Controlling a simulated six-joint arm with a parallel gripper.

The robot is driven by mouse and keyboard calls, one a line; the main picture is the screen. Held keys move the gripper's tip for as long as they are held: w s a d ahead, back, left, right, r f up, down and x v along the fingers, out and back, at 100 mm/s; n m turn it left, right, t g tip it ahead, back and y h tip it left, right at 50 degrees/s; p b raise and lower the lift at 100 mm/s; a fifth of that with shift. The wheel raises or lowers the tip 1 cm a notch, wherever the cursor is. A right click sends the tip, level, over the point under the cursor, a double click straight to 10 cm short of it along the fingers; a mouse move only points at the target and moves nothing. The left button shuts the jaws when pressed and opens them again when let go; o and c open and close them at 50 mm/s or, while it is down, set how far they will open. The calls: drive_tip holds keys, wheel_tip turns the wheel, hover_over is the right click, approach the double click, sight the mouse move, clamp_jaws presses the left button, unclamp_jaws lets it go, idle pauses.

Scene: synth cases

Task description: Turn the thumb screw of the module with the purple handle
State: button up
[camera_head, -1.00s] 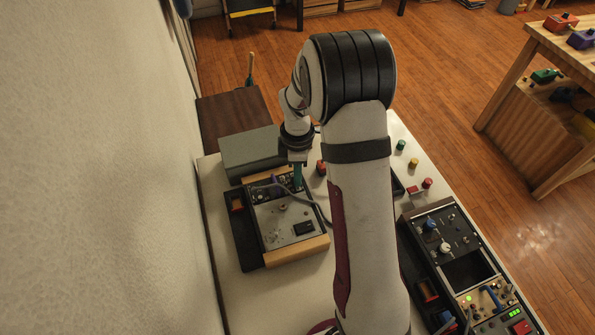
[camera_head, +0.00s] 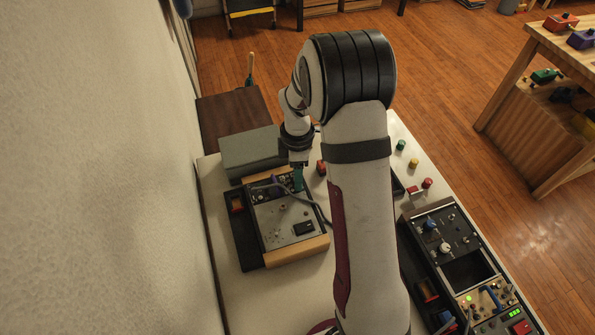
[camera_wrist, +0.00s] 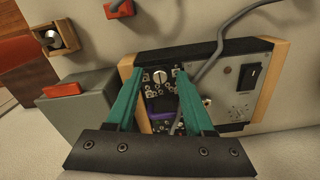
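The module with the purple handle (camera_wrist: 160,108) sits in a wood-sided rack with a black frame. In the wrist view its small dark panel has several knobs and jacks around the handle. A round pale knob (camera_wrist: 160,76) is just above the handle; I cannot tell whether it is the thumb screw. My gripper (camera_wrist: 159,72) has teal fingers, spread apart and empty, with the tips on either side of this knob and visible gaps. In the head view my gripper (camera_head: 298,182) is over the rack's far end, and the purple handle (camera_head: 275,180) is just left of it.
A grey cable (camera_wrist: 205,70) crosses the rack near the right finger. A plain grey panel (camera_wrist: 238,95) with a black switch is beside the module. A grey box (camera_wrist: 75,110) stands left of the rack. More instruments (camera_head: 455,250) stand at the table's right.

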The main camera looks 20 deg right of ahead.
wheel_tip(320, 180, up, 16)
idle(0.4)
drive_tip(key=shift+f, duration=0.1)
drive_tip(key=s+a+m+y, duration=0.1)
drive_tip(key=s+a+m, duration=0.3)
drive_tip(key=s+m, duration=0.6)
drive_tip(key=s+a+m, duration=0.4)
drive_tip(key=s+m, duration=0.6)
drive_tip(key=s, duration=0.7)
drive_tip(key=shift+s+a+r+m+y, duration=0.2)
drive_tip(key=shift+a+r+m+y, duration=0.1)
drive_tip(key=shift+m+y, duration=0.1)
